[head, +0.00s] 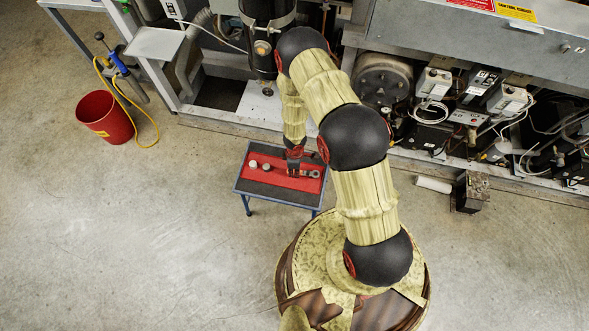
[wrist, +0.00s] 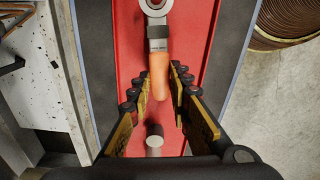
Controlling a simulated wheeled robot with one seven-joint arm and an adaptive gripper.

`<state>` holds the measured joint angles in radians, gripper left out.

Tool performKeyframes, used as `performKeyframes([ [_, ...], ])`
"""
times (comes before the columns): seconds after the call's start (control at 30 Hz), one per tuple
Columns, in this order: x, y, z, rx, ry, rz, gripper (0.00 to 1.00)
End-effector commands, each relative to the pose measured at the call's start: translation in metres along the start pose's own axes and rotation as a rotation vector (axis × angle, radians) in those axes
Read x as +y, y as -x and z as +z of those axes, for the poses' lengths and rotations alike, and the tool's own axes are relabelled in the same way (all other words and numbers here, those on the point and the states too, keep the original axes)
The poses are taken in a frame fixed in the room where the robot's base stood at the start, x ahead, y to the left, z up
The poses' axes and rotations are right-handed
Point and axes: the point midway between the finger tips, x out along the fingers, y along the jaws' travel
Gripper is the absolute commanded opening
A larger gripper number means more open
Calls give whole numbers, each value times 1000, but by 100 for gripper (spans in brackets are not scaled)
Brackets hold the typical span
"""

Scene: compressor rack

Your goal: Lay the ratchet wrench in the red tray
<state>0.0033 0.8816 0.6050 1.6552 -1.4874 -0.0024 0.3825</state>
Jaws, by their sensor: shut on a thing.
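The ratchet wrench (wrist: 160,70) has an orange handle and a grey metal ring head. In the wrist view its handle lies between the fingers of my gripper (wrist: 160,88), and the head points away to the top edge. My gripper is shut on the handle. In the head view my gripper (head: 293,170) points down over the red tray (head: 283,182), and the wrench's head (head: 311,174) shows to its right, over the tray's right part. The red tray surface (wrist: 196,30) is beneath the wrench in the wrist view. I cannot tell whether the wrench touches it.
Two small pale cylinders (head: 253,163) stand at the tray's left; one grey cylinder (wrist: 154,142) shows between my fingers' bases. The tray is on a small dark-topped table (head: 262,193). The compressor rack (head: 240,128) is behind. A red bucket (head: 104,117) stands left. The front floor is clear.

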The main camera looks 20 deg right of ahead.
Motion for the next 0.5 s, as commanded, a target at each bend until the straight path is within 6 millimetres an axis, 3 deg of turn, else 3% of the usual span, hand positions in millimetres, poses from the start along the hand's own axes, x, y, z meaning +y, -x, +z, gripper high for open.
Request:
performKeyframes([
  [0.13,1,-14,0,0,1,1,0],
  [0.5,1,-15,0,0,1,1,0],
])
